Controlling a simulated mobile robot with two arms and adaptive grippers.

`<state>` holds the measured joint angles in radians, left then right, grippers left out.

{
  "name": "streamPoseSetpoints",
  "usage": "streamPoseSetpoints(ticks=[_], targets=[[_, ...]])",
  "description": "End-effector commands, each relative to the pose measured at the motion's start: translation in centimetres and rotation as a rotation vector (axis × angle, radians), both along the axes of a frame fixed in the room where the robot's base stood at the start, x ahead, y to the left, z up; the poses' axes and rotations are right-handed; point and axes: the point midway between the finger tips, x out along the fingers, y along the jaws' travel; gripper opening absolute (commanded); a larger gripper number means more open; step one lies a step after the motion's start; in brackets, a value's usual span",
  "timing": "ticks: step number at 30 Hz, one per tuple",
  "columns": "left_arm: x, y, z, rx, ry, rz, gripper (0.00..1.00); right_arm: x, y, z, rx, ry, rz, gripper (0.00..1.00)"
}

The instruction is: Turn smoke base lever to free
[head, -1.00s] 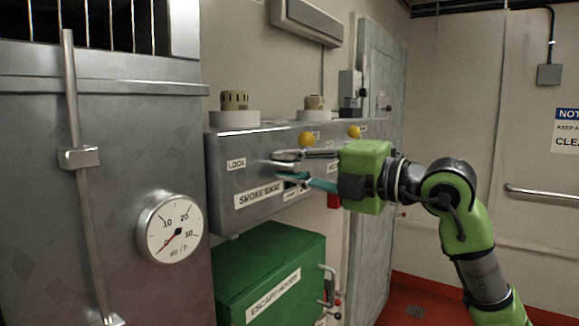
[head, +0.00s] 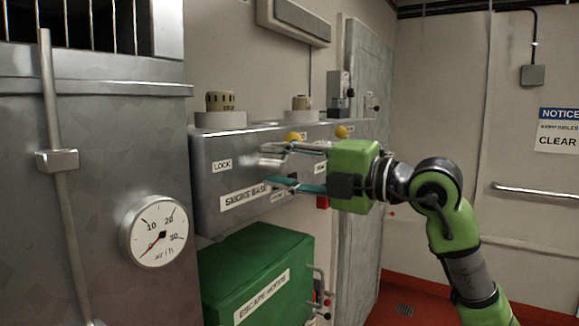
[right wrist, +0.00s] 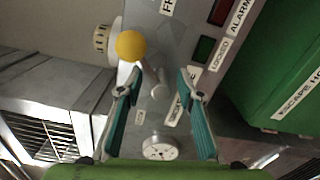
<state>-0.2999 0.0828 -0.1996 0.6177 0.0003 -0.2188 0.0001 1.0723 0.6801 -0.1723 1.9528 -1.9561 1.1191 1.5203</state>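The grey smoke base box (head: 215,205) on the wall carries a LOCK label (head: 222,165) and a SMOKE BASE label (head: 245,195). My right gripper (head: 266,167) is open in front of the box's face, its fingers one above the other and pointing left. In the right wrist view, a lever with a yellow ball knob (right wrist: 131,45) shows just beyond my right gripper (right wrist: 160,88). Its pale pivot lies between the fingertips, and the knob is past the left finger. I cannot tell whether a finger touches it. My left gripper is not in view.
A green escape hoods box (head: 255,275) is below. A round gauge (head: 158,231) and a vertical rod (head: 62,215) are on the metal cabinet at left. Another yellow knob (head: 342,131) is farther along. Beige round fittings (head: 220,103) stand on top of the box.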

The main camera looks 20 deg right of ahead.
Motion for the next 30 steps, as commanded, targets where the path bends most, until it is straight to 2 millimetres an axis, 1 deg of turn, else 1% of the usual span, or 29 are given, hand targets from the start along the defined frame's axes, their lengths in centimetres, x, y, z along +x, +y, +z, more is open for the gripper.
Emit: streamPoseSetpoints(ticks=[5, 12, 15, 18, 24, 30], targets=[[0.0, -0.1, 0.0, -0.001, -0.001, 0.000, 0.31, -1.6, -1.5, -0.1, -0.002, 0.000, -0.004, 0.34], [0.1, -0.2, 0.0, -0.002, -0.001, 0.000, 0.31, -5.7, -4.7, -0.2, -0.003, 0.000, -0.005, 0.34], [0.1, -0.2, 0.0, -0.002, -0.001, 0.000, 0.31, -7.2, -5.9, -0.1, -0.001, 0.001, -0.004, 0.34], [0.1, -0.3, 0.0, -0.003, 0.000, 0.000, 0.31, -8.2, -6.8, -0.1, 0.002, 0.001, -0.004, 0.34], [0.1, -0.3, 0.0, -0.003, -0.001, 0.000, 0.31, -9.2, -7.4, -0.1, 0.002, 0.000, -0.001, 0.34], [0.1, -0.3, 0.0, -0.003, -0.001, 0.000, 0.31, -9.3, -7.5, 0.0, 0.003, 0.000, -0.001, 0.34]])
